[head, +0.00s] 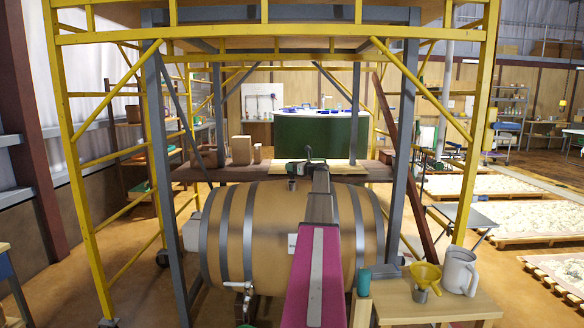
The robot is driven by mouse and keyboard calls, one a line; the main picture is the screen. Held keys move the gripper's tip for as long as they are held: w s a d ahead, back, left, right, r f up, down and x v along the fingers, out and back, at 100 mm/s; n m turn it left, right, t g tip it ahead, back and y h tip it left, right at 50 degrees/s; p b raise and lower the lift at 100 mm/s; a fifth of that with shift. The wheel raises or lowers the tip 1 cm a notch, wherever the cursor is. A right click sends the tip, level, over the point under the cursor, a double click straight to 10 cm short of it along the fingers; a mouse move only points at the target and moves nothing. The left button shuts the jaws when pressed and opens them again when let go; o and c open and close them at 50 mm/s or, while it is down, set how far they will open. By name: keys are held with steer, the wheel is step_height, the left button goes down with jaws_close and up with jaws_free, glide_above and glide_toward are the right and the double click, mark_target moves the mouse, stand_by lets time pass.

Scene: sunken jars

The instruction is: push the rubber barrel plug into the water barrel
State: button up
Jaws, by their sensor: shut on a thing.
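The water barrel (272,232) lies on its side in the middle of the head view, brown with several dark hoops. A tap is fitted low on its front. My arm reaches forward over the barrel, and my gripper (292,177) is above its top, left of the arm. It is shut on a small dark grey piece that looks like the rubber barrel plug (292,186). The plug is at the top of the barrel; I cannot tell if it touches. The opening in the barrel is not visible. My arm covers part of the barrel's right half.
Grey posts and yellow scaffolding (75,165) frame the barrel. Behind it stands a dark plank bench (215,173) with small blocks, then a green tank (315,137). At front right, a wooden table (430,308) holds a yellow funnel (425,273) and a white jug (459,272).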

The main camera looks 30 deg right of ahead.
mark_target(292, 175)
steer(key=shift+f, duration=1.6)
steer(key=shift+f, duration=0.8)
steer(key=o, duration=1)
steer(key=shift+s, duration=0.15)
steer(key=v, duration=1)
steer(key=shift+s+d, duration=0.2)
steer(key=shift+s, duration=0.05)
